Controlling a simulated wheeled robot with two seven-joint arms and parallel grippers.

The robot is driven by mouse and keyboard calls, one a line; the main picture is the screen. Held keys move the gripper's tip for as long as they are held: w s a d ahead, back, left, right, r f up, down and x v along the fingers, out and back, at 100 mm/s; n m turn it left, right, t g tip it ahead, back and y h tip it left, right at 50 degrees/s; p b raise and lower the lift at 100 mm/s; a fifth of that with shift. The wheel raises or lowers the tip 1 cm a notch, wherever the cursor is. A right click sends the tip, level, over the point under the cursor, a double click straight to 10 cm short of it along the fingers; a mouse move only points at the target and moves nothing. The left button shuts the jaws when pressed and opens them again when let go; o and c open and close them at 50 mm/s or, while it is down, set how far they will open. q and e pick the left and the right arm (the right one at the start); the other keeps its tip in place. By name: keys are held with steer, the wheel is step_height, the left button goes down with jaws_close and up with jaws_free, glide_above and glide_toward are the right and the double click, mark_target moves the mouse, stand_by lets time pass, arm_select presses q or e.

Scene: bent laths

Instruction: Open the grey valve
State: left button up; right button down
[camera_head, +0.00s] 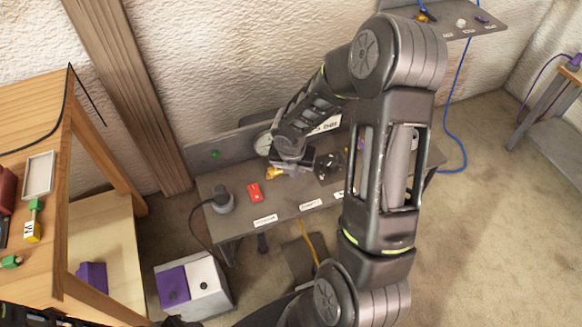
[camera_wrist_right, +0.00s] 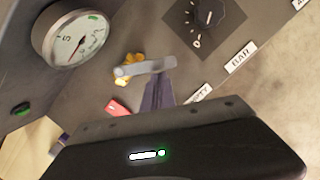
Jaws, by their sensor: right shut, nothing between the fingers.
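The grey valve shows in the right wrist view as a grey lever handle (camera_wrist_right: 140,69) on a yellow brass body (camera_wrist_right: 131,60). In the head view only its brass part (camera_head: 274,173) shows clearly, on the dark bench panel, partly hidden by my right gripper. My right gripper (camera_wrist_right: 160,80) is shut and empty. Its fingertips are right at the handle, by its right half; I cannot tell whether they touch it. My left gripper is not in view.
A round gauge (camera_wrist_right: 75,38) stands behind the valve. A black knob (camera_wrist_right: 207,14) is to the right. A red switch (camera_head: 255,192) and a grey socket with a plug (camera_head: 222,201) are to the left. White labels (camera_head: 265,221) line the front edge. A wooden shelf unit stands far left.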

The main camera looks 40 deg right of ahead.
steer(key=n+p, duration=0.1)
steer(key=d+n+p, duration=0.1)
steer(key=p, duration=0.1)
steer(key=d+n+p, duration=0.1)
steer(key=shift+w+r+n+t+y+p, duration=0.3)
steer(key=shift+p, duration=0.1)
steer(key=shift+w+d+p, duration=0.15)
steer(key=shift+p, duration=0.25)
steer(key=shift+w+d+f+p, duration=0.3)
steer(key=shift+w+d+p, duration=0.2)
steer(key=shift+p, duration=0.4)
steer(key=shift+w+a+b, duration=0.1)
steer(key=shift+a+b, duration=0.4)
steer(key=shift+a, duration=0.25)
